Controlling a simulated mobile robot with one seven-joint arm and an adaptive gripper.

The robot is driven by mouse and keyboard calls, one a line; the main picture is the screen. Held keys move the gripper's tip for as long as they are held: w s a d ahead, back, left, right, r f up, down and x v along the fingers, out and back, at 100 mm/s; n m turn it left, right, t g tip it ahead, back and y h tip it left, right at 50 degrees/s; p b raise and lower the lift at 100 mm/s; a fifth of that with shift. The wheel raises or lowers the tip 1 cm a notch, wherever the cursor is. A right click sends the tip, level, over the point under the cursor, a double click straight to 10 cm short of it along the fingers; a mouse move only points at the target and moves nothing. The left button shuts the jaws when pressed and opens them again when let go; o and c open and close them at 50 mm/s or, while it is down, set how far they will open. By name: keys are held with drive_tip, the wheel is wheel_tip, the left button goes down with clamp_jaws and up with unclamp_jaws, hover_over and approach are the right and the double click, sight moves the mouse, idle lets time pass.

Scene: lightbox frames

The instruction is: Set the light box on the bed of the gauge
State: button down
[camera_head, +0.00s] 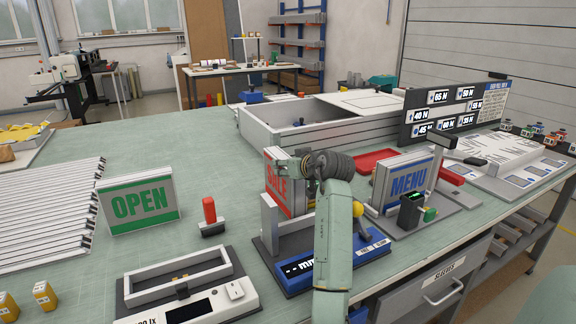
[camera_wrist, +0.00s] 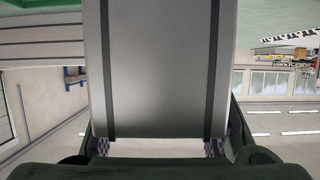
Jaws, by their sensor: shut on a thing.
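My gripper (camera_head: 292,168) is shut on the light box marked SALE (camera_head: 276,186), a white-framed panel with red letters. In the wrist view, the fingers grip both side edges of the light box (camera_wrist: 160,70), whose plain grey face with two dark strips fills the middle. The gauge (camera_head: 296,276) has a dark blue base, a display reading mm and grey upright blocks. The light box is upright over or behind the gauge's blocks. My arm and the blocks hide its lower edge, so I cannot tell whether it touches the bed.
An OPEN sign (camera_head: 140,204) stands to the left, with a red-handled tool (camera_head: 210,214) beside it. A MENU sign (camera_head: 407,180) stands close on the right. A device with a white frame (camera_head: 180,280) lies in front. A large white-walled tray (camera_head: 300,140) lies behind.

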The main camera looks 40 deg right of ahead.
drive_tip(key=c, duration=0.9)
unclamp_jaws()
drive_tip(key=shift+c, duration=0.2)
